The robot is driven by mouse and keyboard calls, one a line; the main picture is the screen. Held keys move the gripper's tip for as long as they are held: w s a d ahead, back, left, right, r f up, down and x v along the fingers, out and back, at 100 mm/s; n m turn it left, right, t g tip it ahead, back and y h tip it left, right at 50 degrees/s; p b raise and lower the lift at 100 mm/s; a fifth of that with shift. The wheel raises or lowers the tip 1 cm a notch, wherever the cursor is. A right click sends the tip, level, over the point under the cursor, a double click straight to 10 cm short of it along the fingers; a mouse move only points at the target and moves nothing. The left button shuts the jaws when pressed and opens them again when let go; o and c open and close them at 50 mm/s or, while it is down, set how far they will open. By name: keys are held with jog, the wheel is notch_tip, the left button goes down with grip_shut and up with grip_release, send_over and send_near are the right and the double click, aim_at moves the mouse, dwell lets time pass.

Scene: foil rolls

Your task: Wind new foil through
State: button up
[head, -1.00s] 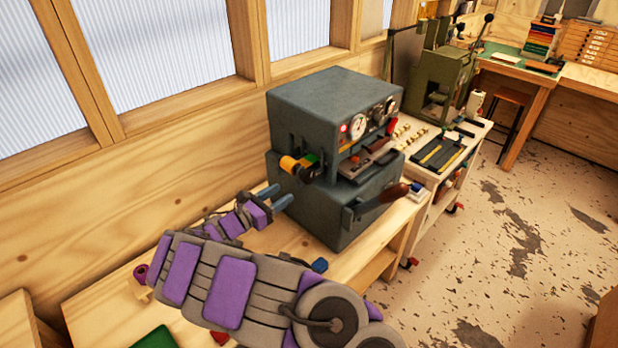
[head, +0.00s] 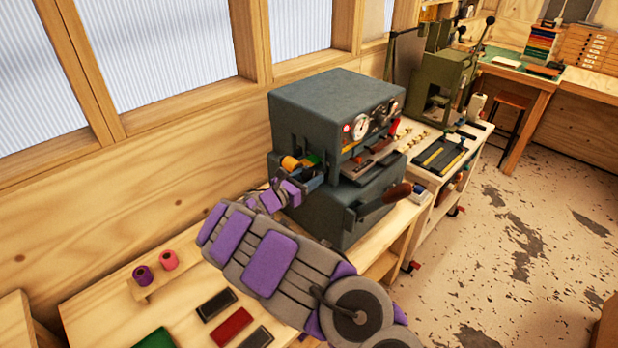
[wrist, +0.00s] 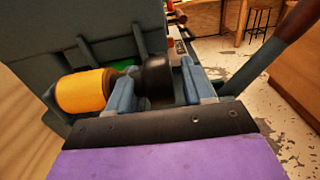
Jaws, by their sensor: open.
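The grey-blue foil machine (head: 318,102) stands on the wooden bench, with gauges and a brown-handled lever on its right. A gold foil roll (head: 289,163) sits at its left opening, beside a green part (head: 312,158). The gold roll also shows at the left in the wrist view (wrist: 80,92). My gripper (wrist: 157,78) is open, with its blue fingers on either side of a black rounded part (wrist: 158,78) beside the gold roll. I cannot tell whether the fingers touch it. In the head view my gripper (head: 311,183) is at the machine's left side, partly hidden by my wrist.
A purple spool (head: 142,275) and a pink spool (head: 169,260) stand on a small wooden holder at the bench's left. Dark and red flat blocks (head: 231,327) lie at the bench front. The wall with windows is close behind. A trolley (head: 440,165) stands to the right.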

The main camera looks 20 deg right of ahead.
jog(key=shift+a, duration=0.3)
jog(key=c, duration=0.3)
jog(key=shift+d+r, duration=0.1)
jog(key=shift+d, duration=0.1)
jog(key=c, duration=0.3)
grip_shut()
jog(key=shift+r+p, duration=0.1)
jog(key=shift+p, duration=0.4)
